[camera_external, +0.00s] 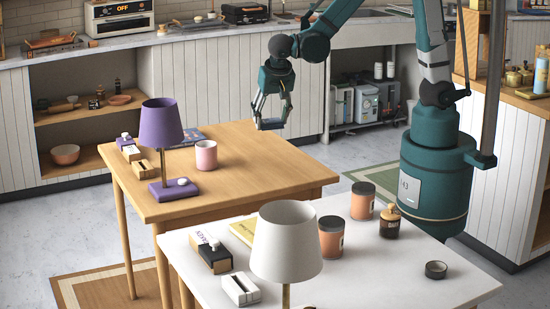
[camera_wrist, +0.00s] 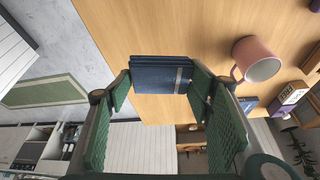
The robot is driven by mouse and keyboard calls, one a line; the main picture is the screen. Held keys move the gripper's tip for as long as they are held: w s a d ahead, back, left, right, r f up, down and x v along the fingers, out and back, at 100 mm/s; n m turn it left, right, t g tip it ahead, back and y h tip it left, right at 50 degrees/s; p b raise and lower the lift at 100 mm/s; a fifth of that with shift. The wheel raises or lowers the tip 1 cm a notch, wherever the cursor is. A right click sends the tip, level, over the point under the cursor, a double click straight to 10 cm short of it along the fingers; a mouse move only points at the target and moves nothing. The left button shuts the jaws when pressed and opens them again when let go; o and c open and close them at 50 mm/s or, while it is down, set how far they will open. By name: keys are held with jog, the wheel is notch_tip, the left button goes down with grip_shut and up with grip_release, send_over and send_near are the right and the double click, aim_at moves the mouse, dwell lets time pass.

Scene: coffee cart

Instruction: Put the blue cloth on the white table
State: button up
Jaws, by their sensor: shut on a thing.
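My gripper (camera_external: 271,118) is shut on the blue cloth (camera_wrist: 160,76), a dark blue folded stack with a pale stripe near one end. The cloth sits between both fingertips in the wrist view, and it shows only as a small bluish strip (camera_external: 270,125) at the fingertips in the external view. My gripper holds it near the far right part of the wooden table (camera_external: 245,170); its exact height is hard to tell. The white table (camera_external: 405,275) stands in the foreground, nearer the external camera, with its top lower in the picture.
The white table carries a white lamp (camera_external: 286,240), orange canisters (camera_external: 331,238), an amber jar (camera_external: 389,222), a dark round tin (camera_external: 436,270) and boxes (camera_external: 211,255). A purple lamp (camera_external: 161,125) and pink mug (camera_external: 206,155) stand on the wooden table. The white table's front right is mostly bare.

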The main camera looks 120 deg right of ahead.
jog(key=shift+w+a+r, duration=0.25)
jog(key=shift+a+r, duration=0.15)
jog(key=shift+r, duration=0.3)
jog(key=w+a+n+t, duration=0.1)
jog(key=w+a+n, duration=0.35)
jog(key=a, duration=1.25)
jog(key=w+a+n+t, duration=0.1)
jog(key=w+a, duration=0.7)
jog(key=a, duration=1)
jog(key=s+a+n+t+y+p, duration=0.1)
jog(key=s+a+n, duration=0.35)
jog(key=a, duration=1.45)
jog(key=s+a+n+t, duration=0.1)
jog(key=s+a, duration=0.6)
jog(key=a, duration=1.1)
jog(key=shift+a+f, duration=0.25)
jog(key=shift+f, duration=1.05)
jog(key=shift+a+f, duration=0.25)
jog(key=shift+f, duration=1.05)
jog(key=shift+f, duration=0.1)
